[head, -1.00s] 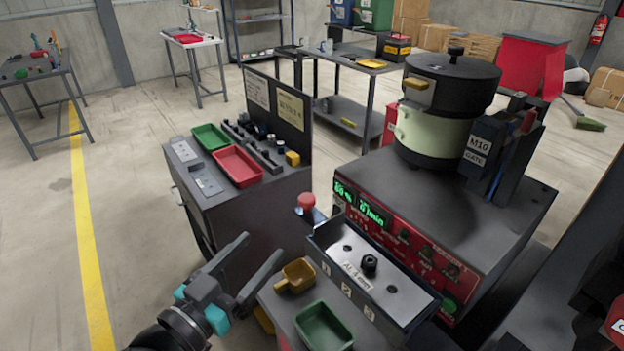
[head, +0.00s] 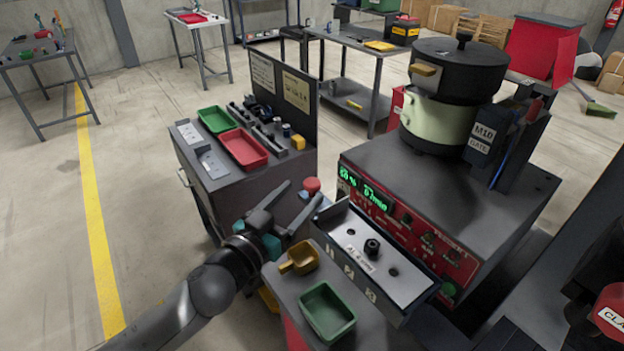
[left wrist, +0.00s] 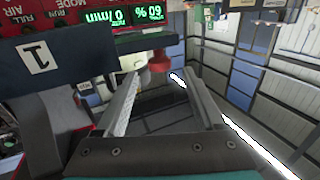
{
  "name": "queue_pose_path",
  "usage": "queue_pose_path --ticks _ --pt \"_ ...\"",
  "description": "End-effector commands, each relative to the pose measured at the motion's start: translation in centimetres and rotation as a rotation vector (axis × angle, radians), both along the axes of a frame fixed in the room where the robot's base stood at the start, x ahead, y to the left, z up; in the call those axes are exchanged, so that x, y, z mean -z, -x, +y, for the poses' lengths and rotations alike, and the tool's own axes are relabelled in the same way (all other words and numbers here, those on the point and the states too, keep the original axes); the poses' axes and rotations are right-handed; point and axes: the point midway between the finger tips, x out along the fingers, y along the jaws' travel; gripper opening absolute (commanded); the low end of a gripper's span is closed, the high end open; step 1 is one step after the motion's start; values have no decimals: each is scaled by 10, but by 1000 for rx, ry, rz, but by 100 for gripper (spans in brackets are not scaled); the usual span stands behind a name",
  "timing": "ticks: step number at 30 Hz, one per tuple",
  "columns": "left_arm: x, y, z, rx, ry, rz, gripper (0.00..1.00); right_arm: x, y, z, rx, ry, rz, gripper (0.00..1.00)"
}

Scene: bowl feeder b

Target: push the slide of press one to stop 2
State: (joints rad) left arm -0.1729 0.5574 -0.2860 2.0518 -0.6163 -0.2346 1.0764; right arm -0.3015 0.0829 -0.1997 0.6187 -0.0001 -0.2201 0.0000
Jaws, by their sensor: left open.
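A grey metal plate (head: 350,238) marked "AL 4 mm" lies in a dark channel, with a black knob (head: 372,248) near its middle and holes around it. The channel's front wall (head: 349,272) carries the numbers 1, 2 and 3. I cannot tell which position the knob stands at. My left gripper (head: 305,191) is open and empty, just left of the channel's end with the 1. In the left wrist view the open fingers (left wrist: 163,73) point towards a red mushroom button (left wrist: 160,61), and the number 1 label (left wrist: 38,57) shows upside down at left.
The red-fronted feeder (head: 400,225) with its bowl (head: 440,120) stands behind the channel. A yellow scoop (head: 299,259) and a green tray (head: 327,312) lie in front. A cabinet (head: 245,190) with green and red trays stands at left. Open floor lies further left.

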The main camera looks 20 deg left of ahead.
Motion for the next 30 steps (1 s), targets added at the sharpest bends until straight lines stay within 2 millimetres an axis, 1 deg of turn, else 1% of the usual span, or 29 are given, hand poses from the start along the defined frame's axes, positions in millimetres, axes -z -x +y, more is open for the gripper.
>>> queue_pose_path --ticks 1,6,12,18,25,26,30 --pt "-2 -8 -2 0 0 -2 71 -2 -1 0 0 0 -1 50" --pt "-1 -28 -7 -1 0 -2 71 -4 -1 1 0 -1 -3 50" --pt "0 -44 -12 -1 0 -1 71 -5 -2 2 1 -4 -3 50" --pt "0 -50 -14 -1 0 0 71 -6 -2 4 1 -6 -4 50" --pt "0 -51 -14 -1 0 0 71 -6 -2 5 1 -6 -4 50" --pt "0 -50 -14 -1 0 0 69 -6 -2 5 1 -6 -4 50" --pt "0 -50 -14 -1 0 0 53 -6 -3 4 1 -6 -4 50"
